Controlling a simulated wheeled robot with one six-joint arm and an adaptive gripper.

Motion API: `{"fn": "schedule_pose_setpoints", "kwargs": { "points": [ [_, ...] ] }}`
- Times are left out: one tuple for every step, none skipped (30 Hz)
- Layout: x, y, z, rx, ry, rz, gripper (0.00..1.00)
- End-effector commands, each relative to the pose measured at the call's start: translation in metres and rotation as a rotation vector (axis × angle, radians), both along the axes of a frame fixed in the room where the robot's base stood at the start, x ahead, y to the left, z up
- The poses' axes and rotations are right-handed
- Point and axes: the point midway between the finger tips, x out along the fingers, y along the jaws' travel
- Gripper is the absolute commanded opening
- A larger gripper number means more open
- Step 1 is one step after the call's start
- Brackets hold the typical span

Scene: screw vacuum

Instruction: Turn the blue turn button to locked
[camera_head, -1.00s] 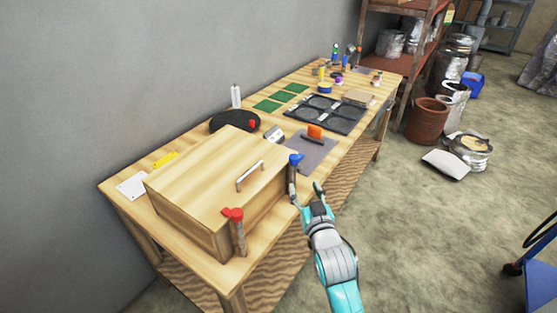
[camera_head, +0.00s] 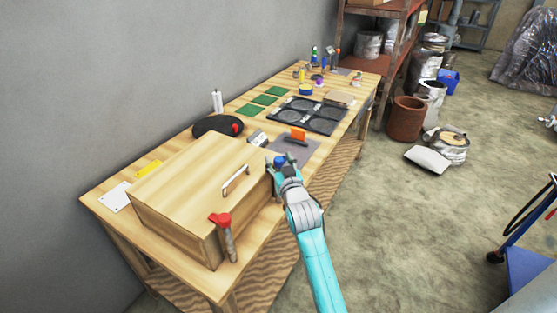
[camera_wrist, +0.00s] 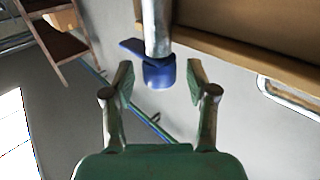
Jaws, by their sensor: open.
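The blue turn button (camera_head: 280,160) stands on a post at the far right corner of the wooden box (camera_head: 185,185). In the wrist view the blue button (camera_wrist: 160,74) caps a grey post (camera_wrist: 157,28), and its lever points left. My gripper (camera_head: 281,164) is at the button. In the wrist view the two fingers of my gripper (camera_wrist: 159,80) are open, one on each side of the button, with a visible gap on both sides. My gripper partly hides the post in the head view.
The box lid has a metal handle (camera_head: 236,180). A grey mat with an orange-handled tool (camera_head: 298,134) lies beyond my gripper.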

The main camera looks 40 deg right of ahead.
Motion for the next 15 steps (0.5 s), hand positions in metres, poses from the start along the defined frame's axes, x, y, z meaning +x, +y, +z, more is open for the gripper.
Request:
{"fn": "schedule_pose_setpoints", "kwargs": {
  "points": [
    [0.0033,-0.0017,0.0005,0.0,-0.001,0.0,0.58],
    [0.0046,-0.0023,0.0004,0.0,0.0,0.0,0.58],
    [0.0059,-0.0028,0.0003,0.0,0.0,0.0,0.58],
    [0.0065,-0.003,0.0002,0.0,0.0,0.0,0.58],
    [0.0069,-0.0032,0.0002,0.0,0.0,0.0,0.58],
    [0.0072,-0.0033,0.0002,0.0,0.0,0.0,0.58],
    [0.0072,-0.0034,0.0001,0.0,0.0,0.0,0.58],
    [0.0072,-0.0034,0.0002,0.0,0.0,0.0,0.58],
    [0.0072,-0.0033,0.0001,0.0,0.0,0.0,0.58],
    [0.0072,-0.0033,0.0002,0.0,0.0,0.0,0.58],
    [0.0071,-0.0033,0.0002,0.0,0.0,0.0,0.58],
    [0.0071,-0.0033,0.0002,0.0,0.0,0.0,0.58],
    [0.0071,-0.0032,0.0001,0.0,0.0,0.0,0.5],
    [0.0071,-0.0032,0.0002,0.0,0.0,0.0,0.43],
    [0.007,-0.0032,0.0002,0.0,0.0,0.0,0.33]
  ]
}}
